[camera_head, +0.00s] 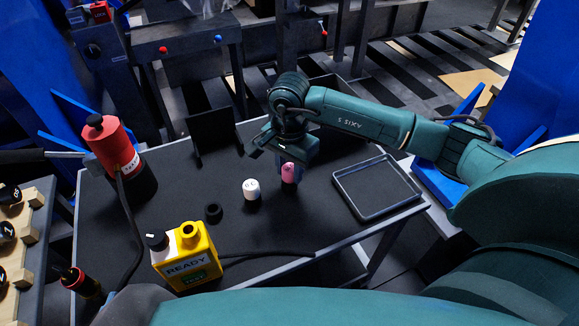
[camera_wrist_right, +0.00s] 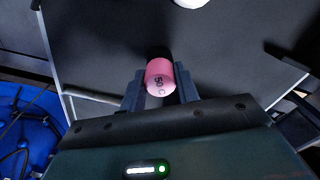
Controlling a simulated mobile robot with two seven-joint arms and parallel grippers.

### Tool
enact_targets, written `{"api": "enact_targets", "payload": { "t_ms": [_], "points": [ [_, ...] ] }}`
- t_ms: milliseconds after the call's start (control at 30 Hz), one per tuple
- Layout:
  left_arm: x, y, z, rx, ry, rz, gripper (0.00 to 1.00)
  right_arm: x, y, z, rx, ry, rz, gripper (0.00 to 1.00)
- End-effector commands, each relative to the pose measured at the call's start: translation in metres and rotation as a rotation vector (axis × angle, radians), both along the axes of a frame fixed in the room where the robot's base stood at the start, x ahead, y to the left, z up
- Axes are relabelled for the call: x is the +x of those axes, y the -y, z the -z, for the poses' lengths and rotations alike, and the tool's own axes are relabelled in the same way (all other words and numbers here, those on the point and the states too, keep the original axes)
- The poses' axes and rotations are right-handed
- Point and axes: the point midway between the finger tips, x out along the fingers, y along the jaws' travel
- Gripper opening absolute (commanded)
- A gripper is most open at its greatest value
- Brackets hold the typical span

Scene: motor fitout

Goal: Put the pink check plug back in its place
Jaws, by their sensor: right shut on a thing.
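The pink check plug (camera_head: 289,173) is near the middle of the black table; in the right wrist view (camera_wrist_right: 160,78) its top reads "50 C". My right gripper (camera_wrist_right: 158,88) has one finger on each side of the plug and is shut on it, pointing down in the head view (camera_head: 288,170). A dark part shows under the plug; I cannot tell whether the plug rests on it or is held above the table. A white plug (camera_head: 251,186) stands on a dark base just left of the pink one. My left gripper is not in view.
A black ring (camera_head: 213,213) lies left of the white plug. A yellow box reading "READY" (camera_head: 187,262) with a cable stands in front. A red cylinder (camera_head: 113,146) is at the left. An empty shallow tray (camera_head: 347,203) lies at the right. A dark upright plate (camera_head: 213,139) stands behind.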

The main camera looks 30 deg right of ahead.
Motion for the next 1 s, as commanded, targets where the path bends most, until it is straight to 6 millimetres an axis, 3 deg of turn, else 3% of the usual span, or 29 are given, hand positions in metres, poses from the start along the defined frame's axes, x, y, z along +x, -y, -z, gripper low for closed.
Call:
{"api": "enact_targets", "payload": {
  "t_ms": [467, 500, 800, 1000],
  "points": [
    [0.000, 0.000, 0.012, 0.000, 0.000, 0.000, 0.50, 0.000, 0.000, 0.013, 0.000, 0.000, 0.000, 0.09],
    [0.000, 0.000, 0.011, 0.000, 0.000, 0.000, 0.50, 0.000, 0.000, 0.012, 0.000, 0.000, 0.000, 0.33],
    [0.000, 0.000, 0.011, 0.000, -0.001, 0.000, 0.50, 0.000, 0.000, 0.012, 0.000, 0.000, 0.000, 0.57],
    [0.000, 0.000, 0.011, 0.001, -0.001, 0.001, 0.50, 0.000, 0.000, 0.012, 0.000, -0.001, 0.000, 0.57]
  ]
}}
